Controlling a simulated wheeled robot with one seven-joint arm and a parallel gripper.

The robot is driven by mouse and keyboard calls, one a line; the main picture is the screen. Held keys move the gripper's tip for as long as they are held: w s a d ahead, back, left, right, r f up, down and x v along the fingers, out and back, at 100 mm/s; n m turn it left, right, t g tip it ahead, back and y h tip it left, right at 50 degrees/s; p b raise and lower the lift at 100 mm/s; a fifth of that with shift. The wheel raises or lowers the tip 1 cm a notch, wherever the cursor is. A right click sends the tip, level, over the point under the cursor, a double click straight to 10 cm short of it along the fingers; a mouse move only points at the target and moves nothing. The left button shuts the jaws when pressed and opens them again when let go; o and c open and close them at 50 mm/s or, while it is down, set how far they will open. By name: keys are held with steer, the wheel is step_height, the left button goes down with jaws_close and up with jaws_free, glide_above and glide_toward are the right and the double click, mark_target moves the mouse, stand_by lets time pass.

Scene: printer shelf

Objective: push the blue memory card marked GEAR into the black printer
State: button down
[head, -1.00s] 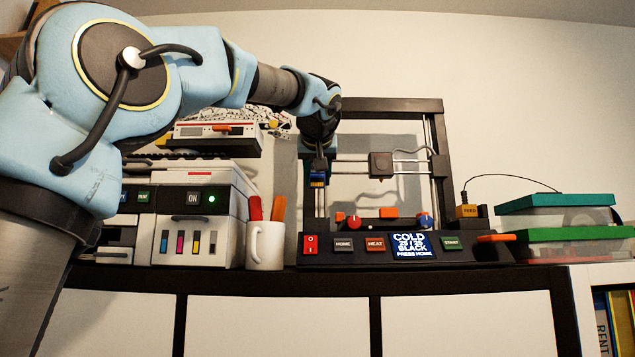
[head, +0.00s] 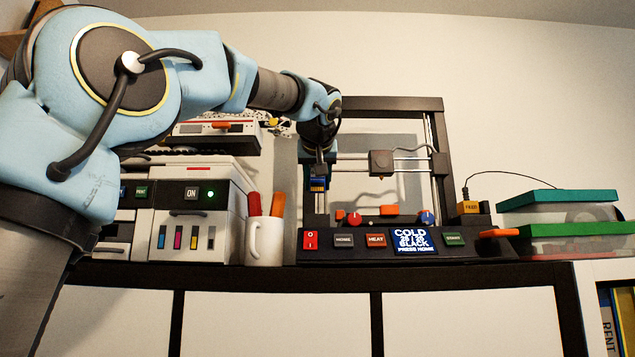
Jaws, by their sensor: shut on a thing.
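The black printer (head: 345,251) stands at the middle right of the shelf, with an upright frame, a carriage on rods and a front panel. My gripper (head: 318,172) points down at the left side of the printer's frame, above the front panel. The marking on the card is too small to read. The printer's card slot cannot be made out.
A white mug (head: 264,243) with red and orange handles stands left of the printer. A white office printer (head: 222,235) is farther left, behind my arm. Boxes with green lids (head: 570,231) are at right. An orange-tipped part (head: 498,233) juts out beside the black printer.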

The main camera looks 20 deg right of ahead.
steer(key=shift+f+b, duration=1.45)
steer(key=shift+f, duration=0.45)
steer(key=shift+f+b, duration=1.9)
steer(key=shift+f, duration=0.05)
steer(key=shift+c, duration=1.8)
jaws_free()
steer(key=shift+s, duration=0.1)
steer(key=b+v, duration=0.2)
steer(key=v, duration=0.8)
steer(key=shift+s+a+r+b, duration=0.2)
steer(key=shift+s+b, duration=0.1)
